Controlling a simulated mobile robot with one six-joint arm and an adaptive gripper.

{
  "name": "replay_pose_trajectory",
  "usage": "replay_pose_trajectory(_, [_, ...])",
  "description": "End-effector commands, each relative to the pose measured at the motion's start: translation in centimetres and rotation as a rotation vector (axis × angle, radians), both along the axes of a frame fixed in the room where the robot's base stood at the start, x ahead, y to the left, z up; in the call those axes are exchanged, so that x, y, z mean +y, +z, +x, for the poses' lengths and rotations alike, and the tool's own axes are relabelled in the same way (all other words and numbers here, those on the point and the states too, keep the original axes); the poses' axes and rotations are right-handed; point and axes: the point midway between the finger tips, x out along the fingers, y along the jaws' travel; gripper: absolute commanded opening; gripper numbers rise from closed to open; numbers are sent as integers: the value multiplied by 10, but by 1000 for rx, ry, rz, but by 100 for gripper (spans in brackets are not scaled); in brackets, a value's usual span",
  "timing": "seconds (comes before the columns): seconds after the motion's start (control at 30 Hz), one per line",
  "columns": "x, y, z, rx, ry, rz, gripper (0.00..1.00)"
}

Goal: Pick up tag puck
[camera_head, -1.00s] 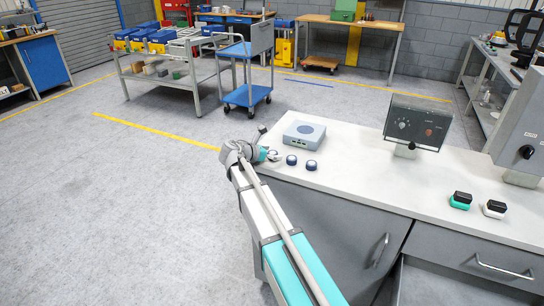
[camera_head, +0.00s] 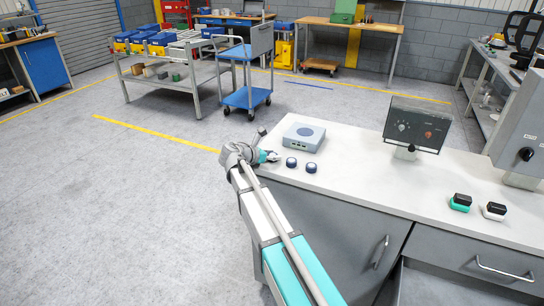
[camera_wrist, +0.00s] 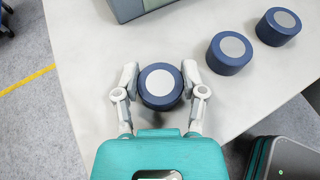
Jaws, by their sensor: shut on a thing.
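A tag puck (camera_wrist: 160,88), dark blue with a pale grey round top, sits between the two fingers of my gripper (camera_wrist: 160,85) in the wrist view. The fingers are shut on its left and right sides. In the head view my gripper (camera_head: 268,156) is at the left end of the white worktop, and the held puck is mostly hidden there. Two more pucks like it stand to the right, a nearer one (camera_wrist: 230,52) and a farther one (camera_wrist: 278,26). They also show in the head view, the nearer (camera_head: 291,162) and the farther (camera_head: 311,167).
A grey-blue box with a round top (camera_head: 304,135) stands just behind the pucks. A control panel (camera_head: 416,123) stands farther right on the worktop (camera_head: 360,170). Green (camera_head: 460,202) and white (camera_head: 494,210) black-topped blocks lie near the right front edge.

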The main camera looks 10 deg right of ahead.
Motion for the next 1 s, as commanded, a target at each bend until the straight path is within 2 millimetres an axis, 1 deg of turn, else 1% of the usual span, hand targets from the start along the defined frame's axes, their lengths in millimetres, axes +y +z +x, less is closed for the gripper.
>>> replay_pose_trajectory(0.27, [0,12,0,0,0,0,18])
replay_pose_trajectory(0.53, [0,35,0,0,0,0,18])
replay_pose_trajectory(1.0, [11,89,-45,0,1,0,18])
